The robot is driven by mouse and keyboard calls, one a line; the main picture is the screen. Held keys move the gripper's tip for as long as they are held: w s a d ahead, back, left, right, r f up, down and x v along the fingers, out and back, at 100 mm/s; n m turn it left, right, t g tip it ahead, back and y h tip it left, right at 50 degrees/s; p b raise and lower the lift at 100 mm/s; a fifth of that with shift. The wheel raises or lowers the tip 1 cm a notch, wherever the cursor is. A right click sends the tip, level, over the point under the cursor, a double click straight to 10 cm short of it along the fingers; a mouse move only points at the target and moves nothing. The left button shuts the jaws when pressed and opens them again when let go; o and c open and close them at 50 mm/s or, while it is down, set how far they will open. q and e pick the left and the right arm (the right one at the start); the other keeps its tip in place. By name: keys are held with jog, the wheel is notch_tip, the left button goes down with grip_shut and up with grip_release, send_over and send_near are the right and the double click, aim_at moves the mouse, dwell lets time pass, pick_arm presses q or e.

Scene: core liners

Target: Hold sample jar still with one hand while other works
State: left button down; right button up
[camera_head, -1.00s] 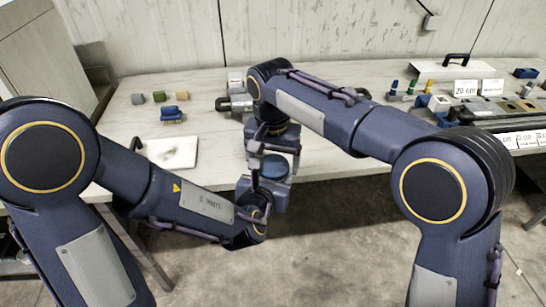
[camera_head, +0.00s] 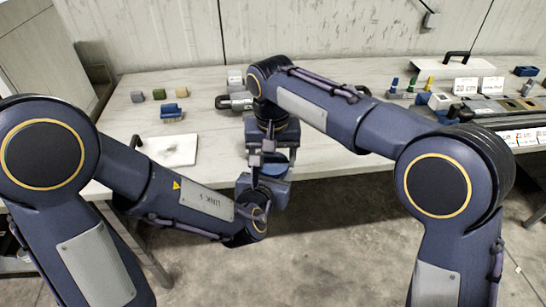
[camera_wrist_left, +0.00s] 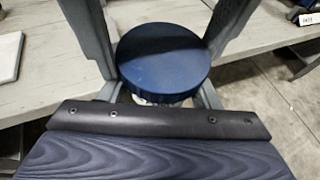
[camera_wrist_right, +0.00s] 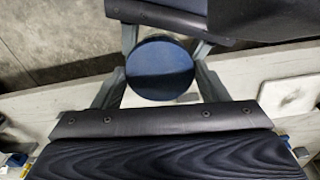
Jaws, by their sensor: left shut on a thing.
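The sample jar shows mainly as a round dark blue lid (camera_wrist_left: 165,60) in the left wrist view, with a little pale body under its near edge. The lid also shows in the right wrist view (camera_wrist_right: 161,68), seen from the opposite side. My left gripper (camera_head: 266,188) is shut on the jar below the lid and holds it in the air in front of the table. My right gripper (camera_head: 266,152) is at the lid, its fingers spread on either side and apart from it. Most of the jar body is hidden by the grippers.
The pale table (camera_head: 210,110) lies behind the jar. A rack with signs (camera_head: 500,110) and several coloured pieces are at right. Open floor lies in front.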

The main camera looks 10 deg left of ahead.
jog(key=o, duration=0.3)
jog(key=shift+o, duration=0.2)
jog(key=shift+r, duration=0.1)
notch_tip(320, 180, up, 4)
jog(key=shift+s+r, duration=0.1)
jog(key=shift+r, duration=0.05)
jog(key=shift+c, duration=0.3)
jog(key=shift+s+r+m, duration=0.1)
jog(key=shift+r+m, duration=1.45)
jog(key=shift+m, duration=0.05)
jog(key=f, duration=0.7)
jog(key=shift+w+f, duration=0.2)
jog(key=shift+f, duration=0.1)
